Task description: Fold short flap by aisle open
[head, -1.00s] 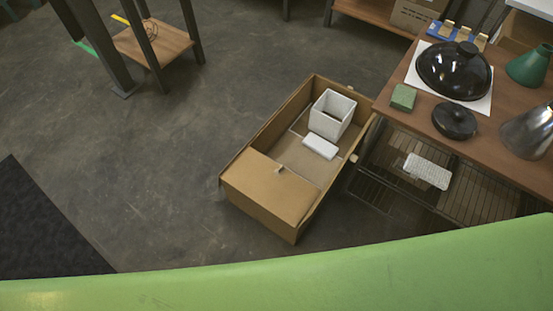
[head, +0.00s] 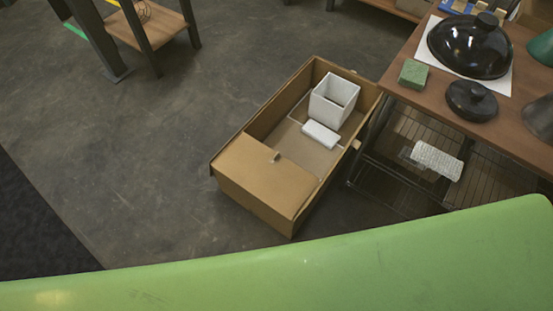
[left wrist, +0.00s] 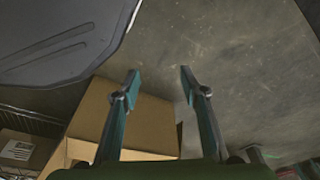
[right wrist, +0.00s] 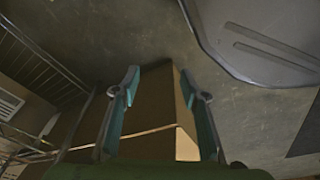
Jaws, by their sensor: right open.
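An open brown cardboard box (head: 252,204) stands on the floor beside the wooden table. A short flap (head: 265,178) lies flat across its near end and covers that part of the opening. A white square pot (head: 328,114) and a white block (head: 320,134) are inside the uncovered part. Neither gripper shows in the head view. In the left wrist view, my left gripper (left wrist: 159,74) is open and empty, with cardboard (left wrist: 150,125) beyond its fingers. In the right wrist view, my right gripper (right wrist: 160,72) is open and empty, with a cardboard edge (right wrist: 155,95) beyond its fingers.
The table (head: 415,99) at right holds a black domed lid (head: 470,52), a smaller black lid (head: 471,102) and a green sponge (head: 413,74). A wire rack (head: 400,190) with a white perforated block (head: 437,161) is below it. The floor (head: 130,160) left of the box is clear.

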